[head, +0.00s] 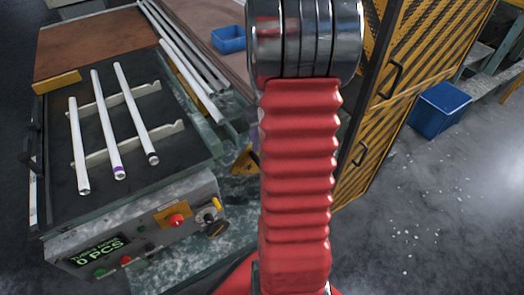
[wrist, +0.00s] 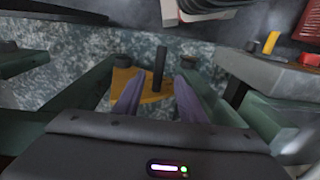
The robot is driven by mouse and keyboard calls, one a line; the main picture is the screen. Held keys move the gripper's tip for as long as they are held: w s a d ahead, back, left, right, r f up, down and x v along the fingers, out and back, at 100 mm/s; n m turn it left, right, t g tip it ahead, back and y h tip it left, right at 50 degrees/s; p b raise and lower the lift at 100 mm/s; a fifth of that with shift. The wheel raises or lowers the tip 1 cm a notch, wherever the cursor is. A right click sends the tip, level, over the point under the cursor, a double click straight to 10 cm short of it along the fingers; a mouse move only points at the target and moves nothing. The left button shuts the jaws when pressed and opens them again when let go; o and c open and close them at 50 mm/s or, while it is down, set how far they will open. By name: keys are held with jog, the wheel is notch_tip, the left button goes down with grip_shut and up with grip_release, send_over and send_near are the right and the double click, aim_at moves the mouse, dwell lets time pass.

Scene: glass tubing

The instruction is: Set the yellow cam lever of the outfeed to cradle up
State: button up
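A yellow-orange plate (wrist: 148,90) with a dark upright handle (wrist: 159,68) shows in the wrist view and looks like the cam lever. Its yellow also shows in the head view (head: 243,167), partly hidden behind my red arm. My gripper (wrist: 158,92) has its purple finger pads apart, one on each side of the plate and handle. I cannot tell whether a pad touches them. The outfeed (head: 185,138) has a dark bed with a light notched cradle (head: 93,157) across it. Three white tubes (head: 107,125) lie on the cradle.
The control panel (head: 150,232) has a "0 PCS" display, buttons, a red knob (head: 176,220) and a small yellow peg (head: 215,203). A yellow-black striped cabinet (head: 400,90) stands at right. Blue bins (head: 440,110) and more tubes (head: 185,65) lie around. The floor at right is mostly clear.

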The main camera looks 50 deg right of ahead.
jog(key=shift+s+d+r, duration=0.1)
jog(key=shift+d+r, duration=0.05)
jog(key=shift+r, duration=2)
jog(key=shift+c, duration=0.2)
jog(key=shift+s+d, duration=0.25)
jog(key=c, duration=0.3)
jog(key=s+d, duration=0.1)
jog(key=s, duration=0.1)
jog(key=s+d+m+t, duration=0.1)
jog(key=s+d, duration=0.1)
jog(key=s+d+m, duration=0.1)
jog(key=s, duration=0.1)
jog(key=shift+s+d+f+y, duration=0.2)
jog(key=shift+f+y, duration=0.05)
jog(key=shift+y, duration=0.05)
grip_shut()
jog(key=n+t, duration=0.1)
jog(key=w+n+t, duration=0.1)
jog(key=t, duration=0.1)
jog(key=shift+w+d+r+n+y, duration=0.15)
jog(key=shift+r+n+y, duration=0.05)
jog(key=shift+n+y, duration=0.1)
